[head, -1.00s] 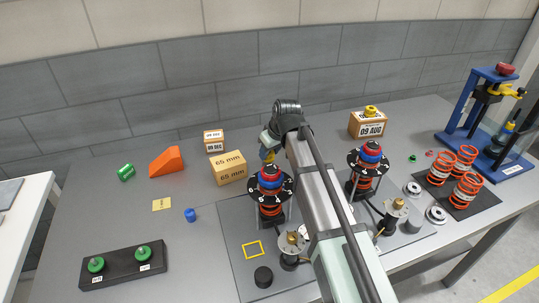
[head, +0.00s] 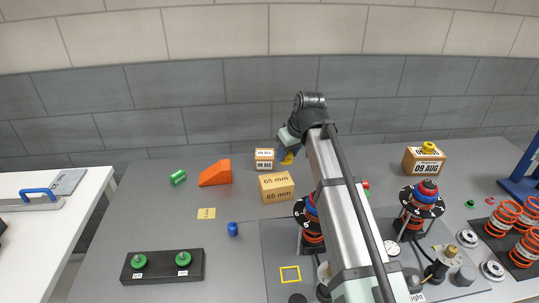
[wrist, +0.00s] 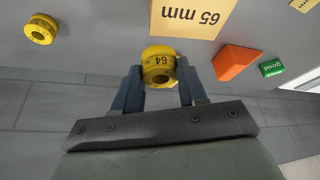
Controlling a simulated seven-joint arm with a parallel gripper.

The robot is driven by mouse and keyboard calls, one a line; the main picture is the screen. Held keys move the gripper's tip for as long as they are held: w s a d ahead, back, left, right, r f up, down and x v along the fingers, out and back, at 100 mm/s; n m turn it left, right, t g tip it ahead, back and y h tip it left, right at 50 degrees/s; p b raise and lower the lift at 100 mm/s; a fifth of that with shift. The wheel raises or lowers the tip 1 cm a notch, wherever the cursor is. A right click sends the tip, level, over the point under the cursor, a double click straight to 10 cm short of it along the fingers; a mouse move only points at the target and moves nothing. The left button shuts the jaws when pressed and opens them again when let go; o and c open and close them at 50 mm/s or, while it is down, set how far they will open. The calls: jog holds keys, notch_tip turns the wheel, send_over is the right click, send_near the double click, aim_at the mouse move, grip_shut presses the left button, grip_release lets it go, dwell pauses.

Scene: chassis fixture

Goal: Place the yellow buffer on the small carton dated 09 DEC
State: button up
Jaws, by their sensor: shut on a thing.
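My gripper (head: 286,153) is shut on a yellow buffer (wrist: 158,66), a ring marked 64 in the wrist view. The held buffer also shows as a small yellow patch in the head view (head: 287,159). The small carton dated 09 DEC (head: 264,166) stands near the back wall, just left of my gripper in the head view. The held buffer appears beside the carton there; its height is unclear.
The 65 mm carton (head: 277,187) stands in front of the small carton, with an orange wedge (head: 215,173) to the left. Another carton, dated 09 AUG (head: 424,162), bears a yellow piece (head: 428,148). A second yellow ring (wrist: 42,28) shows in the wrist view.

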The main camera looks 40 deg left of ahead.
jog(key=a+r, duration=0.3)
jog(key=a, duration=0.7)
jog(key=r+m+t+h, duration=0.1)
jog(key=r+m+t, duration=0.1)
jog(key=m, duration=0.5)
send_over(265, 152)
jog(key=s, duration=0.1)
jog(key=shift+s+d+f, duration=0.1)
jog(key=shift+d+f, duration=0.05)
jog(key=shift+f, duration=1.55)
jog(key=shift+s+d+f, duration=0.1)
jog(key=shift+d+f, duration=0.05)
jog(key=shift+f, duration=1.5)
jog(key=shift+d+f, duration=0.15)
jog(key=shift+f, duration=1.55)
jog(key=shift+f, duration=0.15)
jog(key=o, duration=1)
jog(key=shift+h, duration=0.3)
jog(key=shift+o, duration=0.2)
jog(key=v, duration=1.2)
